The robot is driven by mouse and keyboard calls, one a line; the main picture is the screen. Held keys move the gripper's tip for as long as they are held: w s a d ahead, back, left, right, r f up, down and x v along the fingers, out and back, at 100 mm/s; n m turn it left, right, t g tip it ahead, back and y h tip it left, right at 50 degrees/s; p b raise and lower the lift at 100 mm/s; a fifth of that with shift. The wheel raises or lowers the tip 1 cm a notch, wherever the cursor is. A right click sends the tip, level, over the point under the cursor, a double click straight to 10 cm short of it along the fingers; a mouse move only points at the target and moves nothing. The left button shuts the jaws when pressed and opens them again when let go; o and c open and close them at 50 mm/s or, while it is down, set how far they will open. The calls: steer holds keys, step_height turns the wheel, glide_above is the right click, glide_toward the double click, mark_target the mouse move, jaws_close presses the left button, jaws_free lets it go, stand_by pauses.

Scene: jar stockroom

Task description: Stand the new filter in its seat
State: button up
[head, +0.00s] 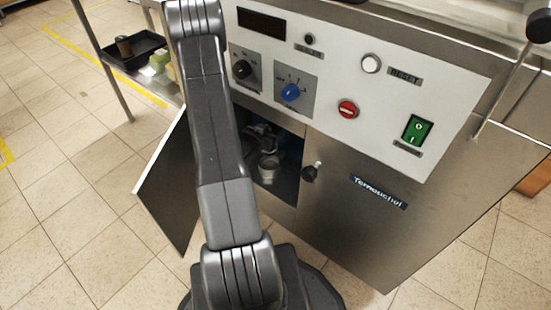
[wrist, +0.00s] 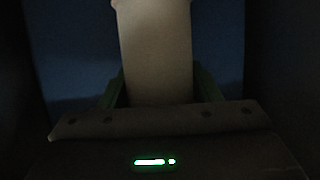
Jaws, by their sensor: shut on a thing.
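The new filter, a pale cylinder (wrist: 155,50), fills the middle of the wrist view, with a rim at the top edge of the picture. My gripper (wrist: 158,88) is shut on it, with a dark green finger on either side. In the head view my gripper (head: 264,138) is inside the open, dark compartment of the steel machine. A light grey, round, cup-like thing (head: 268,168) shows just below it; I cannot tell whether this is the filter or part of the seat. The seat is not clearly visible, and the wrist view is very dark.
The compartment door (head: 165,185) stands open to the left. My arm passes in front of the machine's panel (head: 340,80), which has knobs, buttons and a green switch. A dark knob (head: 310,173) sits at the opening's right edge. A side table holds a black tray (head: 135,50).

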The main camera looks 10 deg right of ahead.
step_height(320, 180, down, 10)
steer(key=b, duration=0.3)
steer(key=shift+f+b, duration=0.1)
steer(key=shift+b, duration=0.2)
steer(key=o, duration=1.1)
steer(key=shift+s+a+r+p, duration=0.15)
steer(key=shift+r+p, duration=0.15)
steer(key=p+v, duration=0.2)
steer(key=v, duration=0.9)
steer(key=shift+s+a, duration=0.15)
